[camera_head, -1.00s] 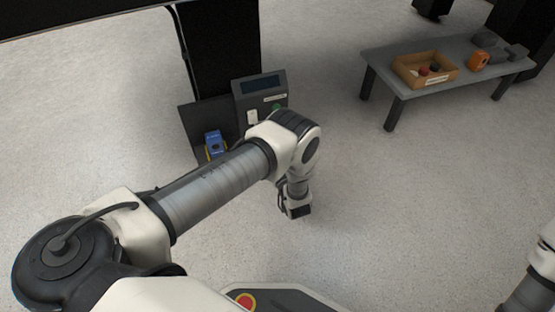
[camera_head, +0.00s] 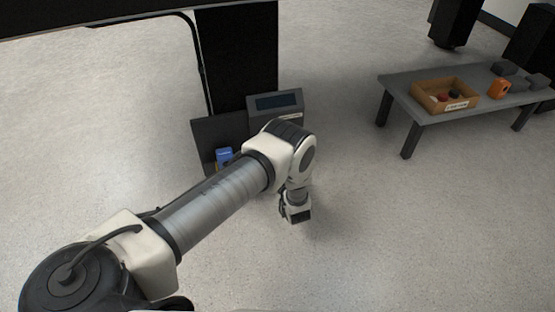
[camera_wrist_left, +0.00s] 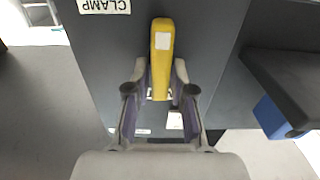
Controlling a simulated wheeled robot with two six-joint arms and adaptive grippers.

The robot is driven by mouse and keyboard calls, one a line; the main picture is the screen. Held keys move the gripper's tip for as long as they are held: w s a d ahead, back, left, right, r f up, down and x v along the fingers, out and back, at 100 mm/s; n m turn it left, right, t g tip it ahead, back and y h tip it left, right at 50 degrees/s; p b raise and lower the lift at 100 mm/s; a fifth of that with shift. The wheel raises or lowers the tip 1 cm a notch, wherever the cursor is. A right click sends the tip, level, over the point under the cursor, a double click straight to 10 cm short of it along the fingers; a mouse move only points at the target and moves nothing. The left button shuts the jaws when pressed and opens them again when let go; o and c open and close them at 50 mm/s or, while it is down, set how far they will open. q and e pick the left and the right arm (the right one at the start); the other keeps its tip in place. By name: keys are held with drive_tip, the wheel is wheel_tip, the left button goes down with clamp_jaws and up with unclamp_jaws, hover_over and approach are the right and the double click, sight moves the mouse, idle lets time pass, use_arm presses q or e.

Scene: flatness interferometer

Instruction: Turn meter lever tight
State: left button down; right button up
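In the left wrist view a yellow lever (camera_wrist_left: 162,60) with a white patch stands out in front of a dark grey panel (camera_wrist_left: 215,50). A white "CLAMP" label (camera_wrist_left: 104,6) is above left of it. My left gripper (camera_wrist_left: 160,82) is open, with one finger on each side of the lever and narrow gaps visible. In the head view my left gripper (camera_head: 296,213) hangs at the end of the arm, its fingers too small to make out. The lever cannot be made out there. My right gripper is out of view.
A grey instrument box with a display (camera_head: 276,103) stands behind my left arm, partly hidden. A blue object (camera_head: 224,156) sits beside it. A low grey table (camera_head: 405,97) at right holds a wooden box (camera_head: 428,98) and an orange item (camera_head: 499,88). Floor between is clear.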

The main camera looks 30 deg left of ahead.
use_arm(q)
drive_tip(key=shift+n, duration=0.3)
drive_tip(key=n+p, duration=0.2)
drive_tip(key=n, duration=0.1)
drive_tip(key=shift+s+a, duration=0.2)
drive_tip(key=shift+s, duration=0.05)
drive_tip(key=shift+s+a+f+n+p, duration=0.25)
drive_tip(key=shift+n+p, duration=0.45)
drive_tip(key=shift+n, duration=1.6)
drive_tip(key=shift+d+f+n+p, duration=0.1)
drive_tip(key=shift+f+n+p, duration=0.4)
drive_tip(key=shift+n, duration=1.8)
drive_tip(key=shift+s+a+f+n+p, duration=0.15)
drive_tip(key=shift+n+p, duration=0.75)
drive_tip(key=shift+n, duration=1.4)
drive_tip(key=c, duration=1.1)
unclamp_jaws()
